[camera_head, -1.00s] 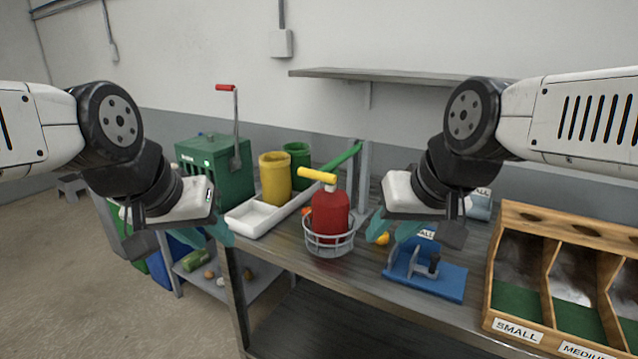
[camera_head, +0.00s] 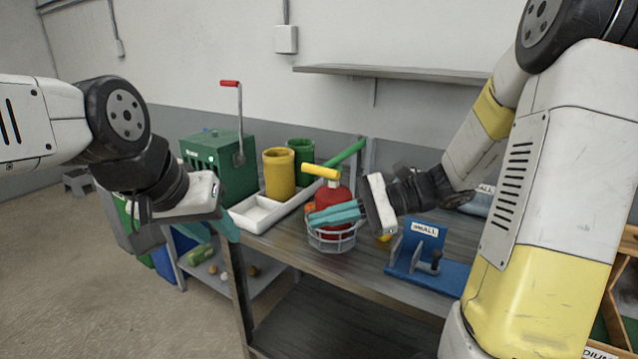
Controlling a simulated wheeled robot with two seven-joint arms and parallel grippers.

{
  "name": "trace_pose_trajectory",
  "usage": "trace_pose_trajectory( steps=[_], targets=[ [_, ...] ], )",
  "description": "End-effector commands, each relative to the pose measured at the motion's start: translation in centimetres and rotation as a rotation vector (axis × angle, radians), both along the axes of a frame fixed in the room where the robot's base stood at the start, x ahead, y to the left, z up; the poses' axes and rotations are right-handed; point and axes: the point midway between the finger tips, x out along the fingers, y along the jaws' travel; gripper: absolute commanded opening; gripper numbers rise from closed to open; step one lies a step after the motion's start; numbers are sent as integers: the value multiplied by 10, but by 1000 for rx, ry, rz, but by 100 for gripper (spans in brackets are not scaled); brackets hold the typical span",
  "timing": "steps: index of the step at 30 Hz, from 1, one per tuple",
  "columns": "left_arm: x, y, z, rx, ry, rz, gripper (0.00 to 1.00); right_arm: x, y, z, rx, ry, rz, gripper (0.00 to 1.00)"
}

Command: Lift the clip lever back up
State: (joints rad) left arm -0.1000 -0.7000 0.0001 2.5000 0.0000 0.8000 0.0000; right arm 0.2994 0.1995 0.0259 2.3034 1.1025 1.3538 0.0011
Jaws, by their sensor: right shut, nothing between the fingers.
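A green lever (camera_head: 345,154) slants up to the right beside a grey upright post on the bench, behind a red bottle (camera_head: 330,196) with a yellow top (camera_head: 320,172). I cannot tell if this green lever is the clip lever. A blue fixture (camera_head: 425,245) with a black knob and a size label stands to the right. My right gripper (camera_head: 312,217) is shut and empty, its teal fingers pointing left across the front of the red bottle; contact is unclear. My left gripper (camera_head: 230,230) hangs at the bench's left edge; its finger opening is hidden.
A wire basket (camera_head: 334,238) surrounds the bottle's base. A white tray (camera_head: 257,216), yellow cup (camera_head: 279,174), green cup (camera_head: 301,151) and green box (camera_head: 217,165) stand behind. My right arm covers much of the wooden bin (camera_head: 628,240). A shelf (camera_head: 390,73) hangs above.

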Motion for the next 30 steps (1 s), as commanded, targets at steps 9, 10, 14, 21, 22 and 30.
trace_pose_trajectory(
  steps=[9,10,14,21,22,30],
  targets=[
    [0,0,0,0,0,0,36,99,-51,-20,447,223,-346,0],
    [0,0,0,0,0,0,36,106,-56,-22,477,231,-372,0],
    [0,0,0,0,0,0,36,126,-76,-32,567,260,-458,0],
    [0,0,0,0,0,0,36,138,-91,-39,627,273,-517,0],
    [0,0,0,0,0,0,36,138,-91,-39,628,273,-518,0],
    [0,0,0,0,0,0,36,138,-90,-38,626,273,-516,0]
  ],
)
